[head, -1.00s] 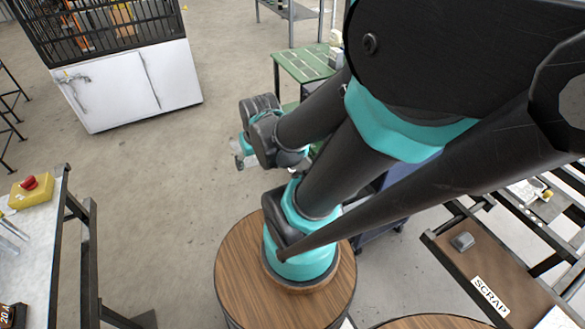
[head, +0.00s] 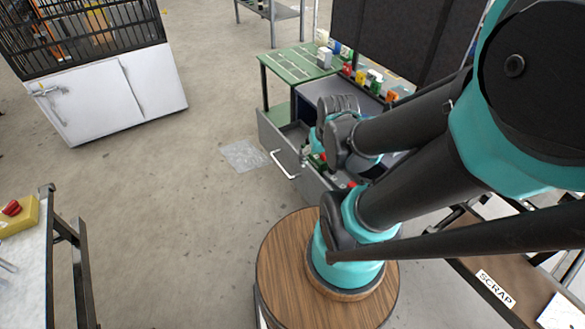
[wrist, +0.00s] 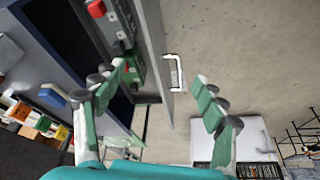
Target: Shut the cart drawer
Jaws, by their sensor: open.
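The cart drawer stands pulled out. Its grey front (head: 268,138) and pale bar handle (head: 284,166) show in the head view, left of my wrist. In the wrist view the drawer front (wrist: 154,45) runs down the upper middle, with its handle (wrist: 172,72) facing the floor side. Red and green items lie inside the drawer. The cart body (wrist: 35,60) is at the left. My gripper (wrist: 160,103) is open and empty. Its left finger overlaps the drawer interior in view and its right finger overlaps the floor. My arm hides much of the cart in the head view.
A green table (head: 300,66) stands behind the cart. Small coloured bins (head: 372,80) line the cart's far side. A clear sheet (head: 244,155) lies on the floor left of the drawer. A white cabinet (head: 115,100) stands far left, with open floor between.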

